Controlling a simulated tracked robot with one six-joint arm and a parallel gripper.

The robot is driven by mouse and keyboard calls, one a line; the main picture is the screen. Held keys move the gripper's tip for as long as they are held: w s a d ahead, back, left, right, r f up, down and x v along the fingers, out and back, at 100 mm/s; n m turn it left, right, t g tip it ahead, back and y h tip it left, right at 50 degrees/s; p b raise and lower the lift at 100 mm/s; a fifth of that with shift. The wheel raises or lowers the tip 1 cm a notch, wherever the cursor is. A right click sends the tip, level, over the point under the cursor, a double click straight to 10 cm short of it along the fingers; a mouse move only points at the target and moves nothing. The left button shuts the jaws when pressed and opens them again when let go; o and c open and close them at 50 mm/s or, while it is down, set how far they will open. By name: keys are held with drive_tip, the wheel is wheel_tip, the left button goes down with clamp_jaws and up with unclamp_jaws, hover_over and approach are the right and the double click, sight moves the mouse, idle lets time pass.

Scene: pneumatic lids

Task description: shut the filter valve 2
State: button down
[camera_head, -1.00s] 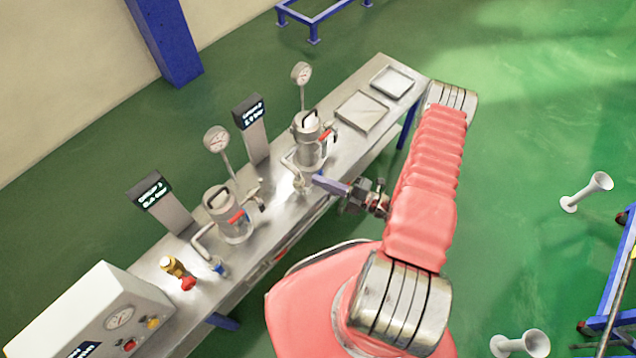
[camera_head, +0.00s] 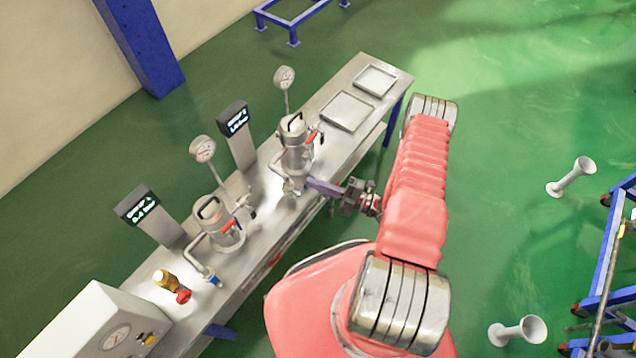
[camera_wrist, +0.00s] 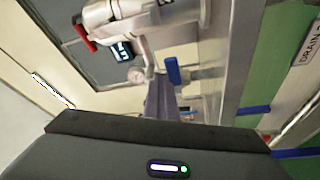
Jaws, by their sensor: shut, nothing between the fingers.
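The second filter (camera_head: 297,152), a steel housing with a black top handle and a red lever, stands on the steel bench (camera_head: 255,232). A display reading illegibly small (camera_head: 237,125) stands behind it. My gripper (camera_head: 309,184) is at the foot of this filter, on its bench-front side, with its fingers shut and empty. In the wrist view the shut fingers (camera_wrist: 160,98) point at the pipework, close to a blue valve handle (camera_wrist: 173,70). I cannot tell whether they touch it. In the head view my fingers and the fittings hide this handle.
The first filter (camera_head: 222,222) has its own blue-handled valve (camera_head: 212,281). Gauges on stalks (camera_head: 203,150) and a yellow-red fitting (camera_head: 172,286) rise from the bench. A control box (camera_head: 85,325) is at lower left. Flat trays (camera_head: 346,111) lie at the far end.

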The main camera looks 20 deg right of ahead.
drive_tip(key=shift+w+d+f, duration=0.1)
drive_tip(key=shift+d+f, duration=0.05)
drive_tip(key=shift+f, duration=0.3)
drive_tip(key=shift+r, duration=0.1)
wheel_tip(320, 180, up, 5)
drive_tip(key=s+d+f, duration=0.3)
drive_tip(key=s+d, duration=0.1)
drive_tip(key=s, duration=0.4)
drive_tip(key=shift+s+d+f, duration=0.2)
drive_tip(key=shift+d+f, duration=0.05)
drive_tip(key=shift+f, duration=0.15)
idle(0.8)
